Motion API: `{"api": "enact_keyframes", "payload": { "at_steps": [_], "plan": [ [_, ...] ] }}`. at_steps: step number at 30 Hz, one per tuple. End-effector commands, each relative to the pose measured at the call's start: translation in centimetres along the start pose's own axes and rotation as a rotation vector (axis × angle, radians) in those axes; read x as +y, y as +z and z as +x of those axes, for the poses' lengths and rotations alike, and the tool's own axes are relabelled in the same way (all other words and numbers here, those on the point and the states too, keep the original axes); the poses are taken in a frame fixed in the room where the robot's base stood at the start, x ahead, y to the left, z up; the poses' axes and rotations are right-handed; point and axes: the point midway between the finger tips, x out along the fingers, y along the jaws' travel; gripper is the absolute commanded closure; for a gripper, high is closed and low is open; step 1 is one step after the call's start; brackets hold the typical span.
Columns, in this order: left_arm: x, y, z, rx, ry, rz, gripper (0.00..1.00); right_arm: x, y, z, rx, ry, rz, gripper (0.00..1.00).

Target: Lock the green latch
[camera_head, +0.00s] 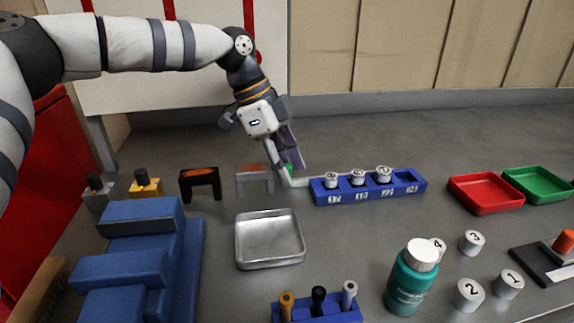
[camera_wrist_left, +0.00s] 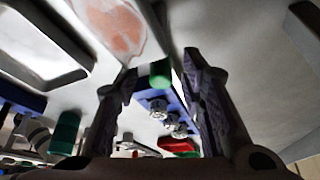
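A small green piece (camera_head: 288,166), probably the green latch, shows beside the grey bracket-shaped stand, mostly hidden by my left gripper (camera_head: 283,168). In the left wrist view the green piece (camera_wrist_left: 160,74) is a short cylinder between the two fingertips of my left gripper (camera_wrist_left: 156,68). The fingers are apart, with visible gaps on both sides of the green piece. The gripper points down and is close to it; I cannot tell any contact. My right gripper is in neither view.
A grey stand (camera_head: 254,180) and a black stand (camera_head: 200,185) are left of the gripper. A blue rack (camera_head: 350,196) with numbered cylinders is to the right. A metal tray (camera_head: 269,262) lies in front. Red (camera_head: 486,207) and green (camera_head: 538,196) trays sit far right.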

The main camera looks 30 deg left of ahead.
Motion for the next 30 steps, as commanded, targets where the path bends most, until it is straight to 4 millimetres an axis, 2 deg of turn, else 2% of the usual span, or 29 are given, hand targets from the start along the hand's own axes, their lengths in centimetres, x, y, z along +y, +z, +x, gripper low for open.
{"api": "enact_keyframes", "payload": {
  "at_steps": [5,7,10,11,17,24,30],
  "plan": [
    [0.0,0.0,0.0,0.000,-0.001,0.000,0.64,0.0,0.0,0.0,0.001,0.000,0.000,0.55],
    [0.0,0.0,0.0,0.000,-0.001,0.000,0.75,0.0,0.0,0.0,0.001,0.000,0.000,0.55],
    [0.0,0.0,0.0,0.000,-0.001,0.000,0.98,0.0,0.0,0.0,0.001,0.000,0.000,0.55],
    [0.0,0.0,0.0,0.000,-0.001,0.000,1.00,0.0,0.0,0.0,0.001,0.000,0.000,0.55],
    [-0.1,-0.1,0.1,0.000,0.000,0.001,1.00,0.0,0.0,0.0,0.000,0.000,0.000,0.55],
    [-1.1,-2.5,1.1,-0.001,0.001,0.000,1.00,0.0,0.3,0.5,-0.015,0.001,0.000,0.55],
    [-1.2,-2.7,1.1,0.003,-0.001,0.000,1.00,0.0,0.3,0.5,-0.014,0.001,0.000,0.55]
  ]
}}
